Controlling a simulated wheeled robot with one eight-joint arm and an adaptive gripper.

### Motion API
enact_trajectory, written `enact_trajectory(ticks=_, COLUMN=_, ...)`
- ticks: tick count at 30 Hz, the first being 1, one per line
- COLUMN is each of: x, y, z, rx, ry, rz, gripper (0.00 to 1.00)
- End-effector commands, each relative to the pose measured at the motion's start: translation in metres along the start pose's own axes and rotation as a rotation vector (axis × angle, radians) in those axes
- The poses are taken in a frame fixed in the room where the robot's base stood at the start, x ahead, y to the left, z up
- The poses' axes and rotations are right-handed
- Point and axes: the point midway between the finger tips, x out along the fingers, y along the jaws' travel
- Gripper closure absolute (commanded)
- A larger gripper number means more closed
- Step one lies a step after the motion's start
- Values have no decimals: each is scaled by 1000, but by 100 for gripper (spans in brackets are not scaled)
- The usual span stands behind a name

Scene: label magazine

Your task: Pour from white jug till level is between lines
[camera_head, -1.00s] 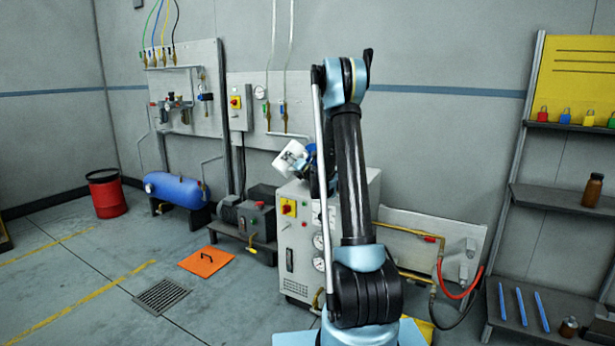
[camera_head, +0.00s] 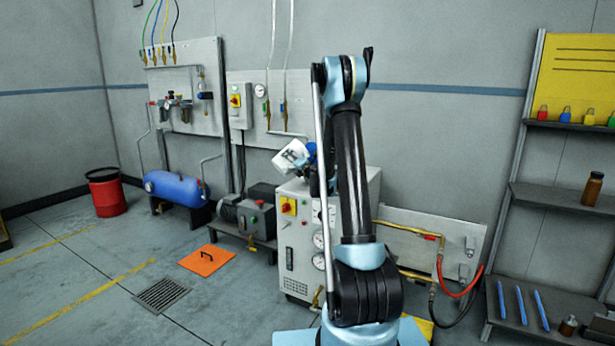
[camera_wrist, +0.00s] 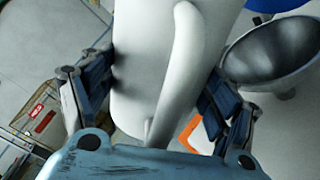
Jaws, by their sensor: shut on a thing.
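The white jug (camera_head: 290,160) is held tilted above the left end of the grey cabinet in the head view, with dark lettering on its side. In the wrist view, the jug (camera_wrist: 140,85) fills the middle, and its handle runs down the near side. My gripper (camera_wrist: 165,80) is shut on the jug, with one dark finger at each side. A round grey metal funnel or bowl (camera_wrist: 275,50) is right of the jug; whether they touch is unclear. The jug's mouth, any stream and the level lines cannot be made out. My arm hides part of the cabinet.
The grey cabinet (camera_head: 296,250) has a yellow-backed red switch and gauges. A motor unit (camera_head: 250,215), blue tank (camera_head: 175,186) and orange plate (camera_head: 206,261) are to its left. A shelf rack (camera_head: 560,198) stands right. Floor is open at front left.

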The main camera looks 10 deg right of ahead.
Motion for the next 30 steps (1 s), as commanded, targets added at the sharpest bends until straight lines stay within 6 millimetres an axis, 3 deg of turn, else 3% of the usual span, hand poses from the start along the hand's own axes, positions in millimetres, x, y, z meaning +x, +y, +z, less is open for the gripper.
enact_trajectory(ticks=30, x=0, y=2, z=0, rx=138, ry=0, rz=0, gripper=68)
